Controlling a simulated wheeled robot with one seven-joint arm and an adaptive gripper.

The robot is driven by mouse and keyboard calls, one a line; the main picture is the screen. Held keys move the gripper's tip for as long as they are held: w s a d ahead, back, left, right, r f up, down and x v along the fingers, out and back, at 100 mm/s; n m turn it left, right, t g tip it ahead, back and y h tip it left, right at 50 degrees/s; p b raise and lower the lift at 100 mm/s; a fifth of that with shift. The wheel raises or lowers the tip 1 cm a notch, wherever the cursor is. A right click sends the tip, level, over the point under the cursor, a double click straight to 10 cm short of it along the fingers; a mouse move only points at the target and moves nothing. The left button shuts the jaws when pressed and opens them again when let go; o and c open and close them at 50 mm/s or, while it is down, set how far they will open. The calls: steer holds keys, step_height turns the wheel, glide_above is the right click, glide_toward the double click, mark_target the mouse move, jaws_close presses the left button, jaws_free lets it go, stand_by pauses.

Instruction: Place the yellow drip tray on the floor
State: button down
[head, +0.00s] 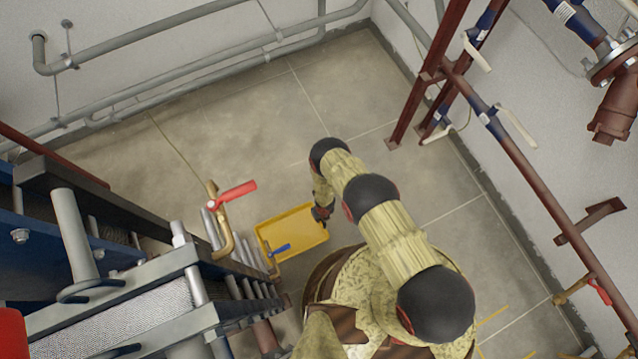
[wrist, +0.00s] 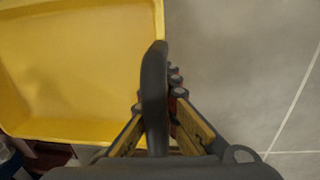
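The yellow drip tray (head: 302,227) is right of the plate exchanger, below its valves in the head view. It looks empty and roughly level; I cannot tell whether it touches the floor (head: 240,125). My gripper (head: 321,213) is at the tray's right edge. In the wrist view the tray (wrist: 75,70) fills the upper left. My gripper's fingers (wrist: 163,85) are close together across its right wall and appear shut on it. The dark near finger hides part of the rim.
The plate exchanger (head: 130,290) stands at the lower left, with a red-handled valve (head: 233,195) and a blue-handled valve (head: 281,248) by the tray. Grey pipes (head: 190,75) run along the back wall. A brown pipe frame (head: 520,150) stands right. Open floor lies behind the tray.

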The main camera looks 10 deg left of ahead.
steer(key=shift+f+b, duration=1.4)
steer(key=shift+f, duration=0.65)
steer(key=c, duration=2.4)
jaws_free()
steer(key=shift+f, duration=0.1)
steer(key=o, duration=0.4)
steer(key=shift+c, duration=0.2)
